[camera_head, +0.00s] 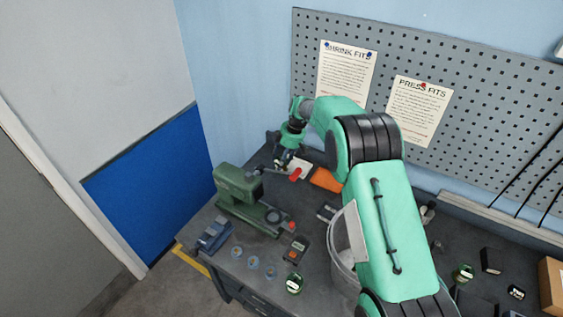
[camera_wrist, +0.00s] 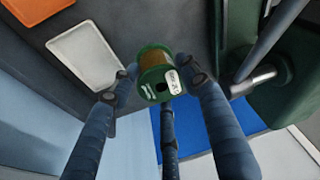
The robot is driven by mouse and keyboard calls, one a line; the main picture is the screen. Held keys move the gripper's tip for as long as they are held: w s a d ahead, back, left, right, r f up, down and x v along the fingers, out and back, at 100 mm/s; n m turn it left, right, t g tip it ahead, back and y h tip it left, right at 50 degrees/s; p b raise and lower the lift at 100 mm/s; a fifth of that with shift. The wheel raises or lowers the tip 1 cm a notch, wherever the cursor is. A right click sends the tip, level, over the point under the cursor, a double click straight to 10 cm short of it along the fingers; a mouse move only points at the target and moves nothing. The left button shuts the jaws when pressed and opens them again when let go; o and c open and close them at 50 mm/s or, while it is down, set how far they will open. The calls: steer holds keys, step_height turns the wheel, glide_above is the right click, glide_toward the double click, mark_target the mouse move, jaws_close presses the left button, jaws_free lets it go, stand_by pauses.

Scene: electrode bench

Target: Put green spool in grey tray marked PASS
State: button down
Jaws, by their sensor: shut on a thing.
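The green spool (camera_wrist: 156,63), with copper-coloured windings and a white label, is held between the fingers of my gripper (camera_wrist: 158,78). My gripper (camera_head: 284,160) is at the back left of the bench in the head view, where the held spool is hard to make out. A pale grey tray (camera_wrist: 85,55) lies left of the spool in the wrist view and looks empty. It shows partly behind my gripper in the head view (camera_head: 301,167). No PASS mark is readable. The spool appears above the bench, not over the tray.
An orange tray (camera_head: 326,180) lies beside the pale one. A green machine (camera_head: 240,190) with a red-tipped lever stands close to my gripper. Other green-ended round items (camera_head: 294,283) sit on the bench front. A white bucket (camera_head: 343,250) is partly behind my arm.

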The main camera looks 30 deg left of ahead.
steer(key=shift+r, duration=0.1)
steer(key=d+m+t+b, duration=0.2)
steer(key=d+m+t, duration=0.1)
steer(key=d+m, duration=0.8)
steer(key=m+t+h+b, duration=0.1)
steer(key=m+h+b, duration=0.1)
steer(key=m, duration=0.5)
glide_above(329, 214)
steer(key=shift+r, duration=0.3)
steer(key=shift+f, duration=3.15)
steer(key=shift+f, duration=1.85)
steer(key=shift+f, duration=0.1)
